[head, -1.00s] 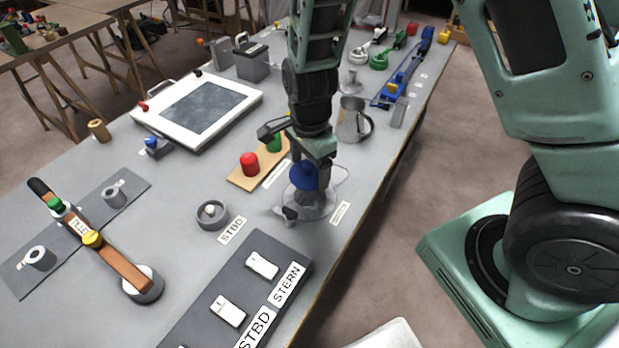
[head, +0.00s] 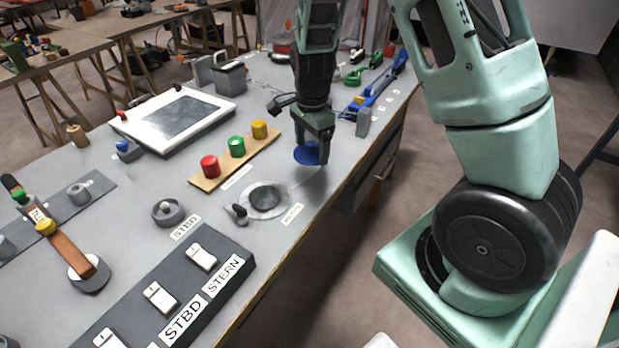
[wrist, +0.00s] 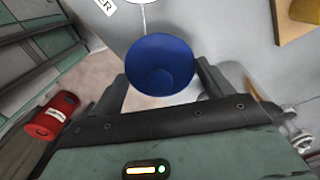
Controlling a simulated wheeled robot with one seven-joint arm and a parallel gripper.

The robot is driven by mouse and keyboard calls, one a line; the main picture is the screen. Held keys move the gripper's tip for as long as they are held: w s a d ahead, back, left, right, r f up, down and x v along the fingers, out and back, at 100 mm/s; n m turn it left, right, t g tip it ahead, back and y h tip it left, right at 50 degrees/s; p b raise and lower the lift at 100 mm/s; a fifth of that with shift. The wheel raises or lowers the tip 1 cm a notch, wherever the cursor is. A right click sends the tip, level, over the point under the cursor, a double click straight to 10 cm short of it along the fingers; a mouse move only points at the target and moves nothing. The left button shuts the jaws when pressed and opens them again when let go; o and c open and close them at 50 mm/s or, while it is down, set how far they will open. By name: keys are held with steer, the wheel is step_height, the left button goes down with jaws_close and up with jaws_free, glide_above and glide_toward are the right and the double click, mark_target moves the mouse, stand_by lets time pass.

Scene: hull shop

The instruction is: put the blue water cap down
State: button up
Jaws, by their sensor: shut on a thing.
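The blue water cap (head: 308,153) is a round blue disc with a raised middle. My gripper (head: 322,148) is shut on it over the grey table's right edge area in the head view. In the wrist view the cap (wrist: 160,66) sits between the two dark fingers (wrist: 163,88), its round face filling the gap. I cannot tell whether the cap touches the table. A round metal fitting (head: 265,199) with a dark opening lies uncovered on the table, nearer to me than the cap.
A wooden board (head: 236,165) with red, green and yellow caps lies left of the gripper. A dark panel with white switches (head: 160,297) is at the front. The table's right edge (head: 328,193) is close to the gripper.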

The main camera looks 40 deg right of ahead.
mark_target(311, 143)
steer(key=shift+f, duration=3.9)
steer(key=shift+f, duration=0.1)
steer(key=o, duration=0.9)
steer(key=shift+o, duration=0.2)
step_height(311, 143, up, 12)
steer(key=shift+a+f, duration=0.1)
steer(key=s+a+r+n+y, duration=0.1)
steer(key=s+a+r+n, duration=0.3)
steer(key=a, duration=0.4)
steer(key=s+a+r+n, duration=0.1)
steer(key=s+a+n, duration=0.2)
steer(key=a+n, duration=0.35)
steer(key=s+a+r+n, duration=0.1)
steer(key=s+a+n, duration=0.4)
steer(key=s+n, duration=0.3)
steer(key=s+a+r+n, duration=0.2)
steer(key=s+a+n, duration=0.2)
steer(key=s+n, duration=0.4)
steer(key=shift+s+a+r, duration=0.3)
steer(key=shift+s+a, duration=0.1)
steer(key=shift+s, duration=0.2)
